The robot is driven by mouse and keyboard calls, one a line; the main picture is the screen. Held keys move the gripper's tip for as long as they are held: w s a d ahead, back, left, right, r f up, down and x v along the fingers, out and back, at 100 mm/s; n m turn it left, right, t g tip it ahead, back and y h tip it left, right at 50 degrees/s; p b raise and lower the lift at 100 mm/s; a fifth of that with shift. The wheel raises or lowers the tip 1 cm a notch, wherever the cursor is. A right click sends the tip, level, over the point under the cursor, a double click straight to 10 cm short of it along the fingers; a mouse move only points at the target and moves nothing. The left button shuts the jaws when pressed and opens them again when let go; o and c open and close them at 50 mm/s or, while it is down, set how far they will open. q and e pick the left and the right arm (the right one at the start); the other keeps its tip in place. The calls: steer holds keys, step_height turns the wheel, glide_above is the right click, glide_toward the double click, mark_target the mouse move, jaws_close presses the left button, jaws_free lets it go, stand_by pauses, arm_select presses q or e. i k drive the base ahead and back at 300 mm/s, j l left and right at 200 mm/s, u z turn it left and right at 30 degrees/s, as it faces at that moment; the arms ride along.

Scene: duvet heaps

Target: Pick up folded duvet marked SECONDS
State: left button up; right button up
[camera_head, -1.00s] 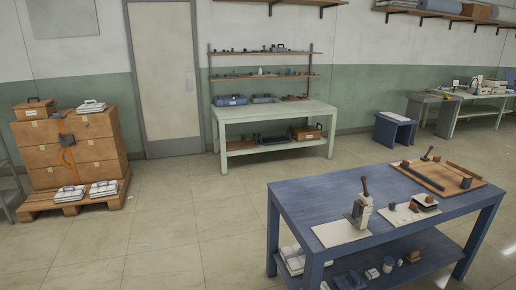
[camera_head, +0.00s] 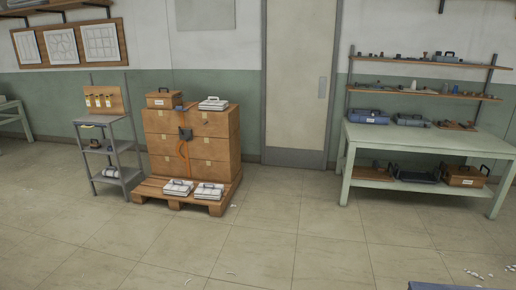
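No label reading SECONDS can be made out. Two white folded bundles, possibly duvets, lie on the front of a wooden pallet: a left one (camera_head: 178,187) and a right one (camera_head: 209,191). Another white folded bundle (camera_head: 213,103) lies on top of the stacked brown cartons (camera_head: 160,143). Each has dark straps or handles, and any writing is too small to read. Neither of my grippers is in view.
The pallet (camera_head: 155,192) stands by the wall, beside a grey shelf cart (camera_head: 112,150). A closed door (camera_head: 297,80) is right of it. A pale green workbench (camera_head: 430,143) stands at the right. A blue table corner (camera_head: 440,286) shows at the bottom right. The floor between is largely clear.

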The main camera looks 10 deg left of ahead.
mark_target(180, 188)
steer(key=i+u, duration=0.2)
steer(key=i, duration=0.75)
steer(key=i+l+u, duration=0.2)
steer(key=i, duration=0.75)
steer(key=i+j+u, duration=0.2)
steer(key=i+u, duration=0.25)
steer(key=i, duration=0.65)
steer(key=i+l+u, duration=0.2)
steer(key=i+u, duration=0.25)
steer(key=i, duration=0.6)
